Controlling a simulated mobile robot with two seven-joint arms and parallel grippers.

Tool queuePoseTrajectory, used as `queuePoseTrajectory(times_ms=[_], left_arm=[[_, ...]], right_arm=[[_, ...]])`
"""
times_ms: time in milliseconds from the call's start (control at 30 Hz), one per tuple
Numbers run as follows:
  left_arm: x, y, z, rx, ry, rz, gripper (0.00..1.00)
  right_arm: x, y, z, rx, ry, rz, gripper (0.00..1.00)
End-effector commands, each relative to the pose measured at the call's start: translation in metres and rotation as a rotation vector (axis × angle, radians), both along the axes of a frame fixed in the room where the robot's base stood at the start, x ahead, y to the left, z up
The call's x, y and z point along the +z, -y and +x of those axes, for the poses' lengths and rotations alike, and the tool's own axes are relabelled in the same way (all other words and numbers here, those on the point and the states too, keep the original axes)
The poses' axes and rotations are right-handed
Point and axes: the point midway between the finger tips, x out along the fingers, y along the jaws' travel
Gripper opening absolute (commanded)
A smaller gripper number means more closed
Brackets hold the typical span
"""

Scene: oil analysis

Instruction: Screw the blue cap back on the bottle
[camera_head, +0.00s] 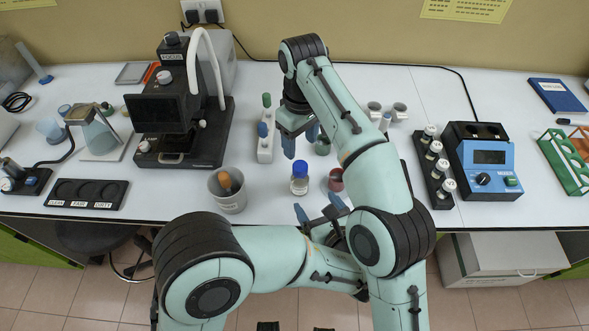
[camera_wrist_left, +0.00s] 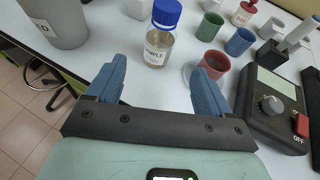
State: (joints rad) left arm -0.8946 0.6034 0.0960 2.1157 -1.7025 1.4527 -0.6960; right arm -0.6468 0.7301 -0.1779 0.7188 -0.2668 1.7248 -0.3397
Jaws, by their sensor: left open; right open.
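The bottle (camera_head: 299,186) stands upright on the white bench, with the blue cap (camera_head: 300,168) sitting on its top. In the left wrist view the clear bottle (camera_wrist_left: 157,50) has a white label and holds yellowish liquid, and the blue cap (camera_wrist_left: 166,13) covers its mouth. How tight the cap is cannot be told. My left gripper (camera_head: 319,207) is open and empty at the bench's front edge, just in front of the bottle; its fingers (camera_wrist_left: 160,72) are apart, below the bottle in the wrist view. My right gripper (camera_head: 300,139) is open and empty behind the bottle, apart from it.
A grey beaker (camera_head: 228,201) stands left of the bottle. A white rack with droppers (camera_head: 265,152) stands back left. A blue meter (camera_head: 487,177) is farther right.

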Motion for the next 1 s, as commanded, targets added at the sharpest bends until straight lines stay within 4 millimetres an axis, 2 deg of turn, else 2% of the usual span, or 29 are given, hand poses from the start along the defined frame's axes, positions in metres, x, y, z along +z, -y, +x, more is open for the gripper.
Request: queuePoseTrajectory(times_ms=[267, 433, 1000], left_arm=[[-0.001, 0.000, 0.000, 0.000, -0.001, 0.000, 0.81], [-0.005, -0.004, 0.009, 0.003, -0.001, 0.000, 0.81], [-0.044, -0.041, 0.096, 0.003, -0.002, -0.001, 0.81]], right_arm=[[0.000, 0.000, 0.000, 0.000, 0.000, 0.000, 0.60], [0.000, 0.000, 0.000, 0.000, 0.000, 0.000, 0.60], [0.000, 0.000, 0.000, 0.000, 0.000, 0.000, 0.60]])
